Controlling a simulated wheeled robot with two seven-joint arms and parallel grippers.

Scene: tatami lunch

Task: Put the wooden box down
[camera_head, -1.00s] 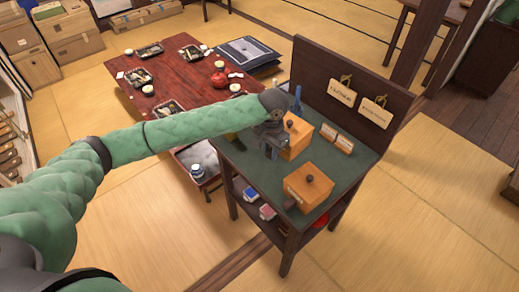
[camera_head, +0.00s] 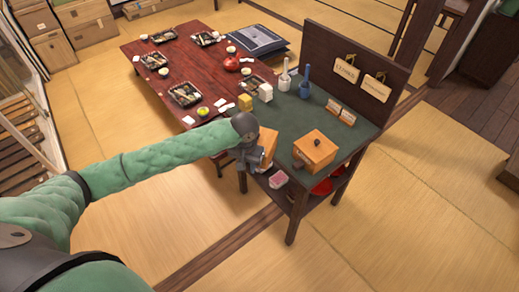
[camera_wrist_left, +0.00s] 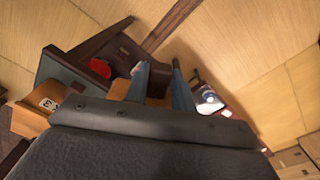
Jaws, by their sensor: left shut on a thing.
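My left gripper (camera_head: 254,158) is shut on a wooden box (camera_head: 268,142) at the left edge of the green-topped stand (camera_head: 300,118). The held box looks tilted, and my gripper hides part of it. I cannot tell whether it touches the stand. A second wooden box (camera_head: 316,153) with a dark knob sits on the stand, to the right of the held one. My right gripper is not in view.
On the stand are a yellow block (camera_head: 245,103), a white block (camera_head: 265,93), a white bottle (camera_head: 284,76), a blue bottle (camera_head: 305,82) and small signs (camera_head: 341,112). A red low table (camera_head: 200,75) set with trays adjoins behind. The stand's middle is clear.

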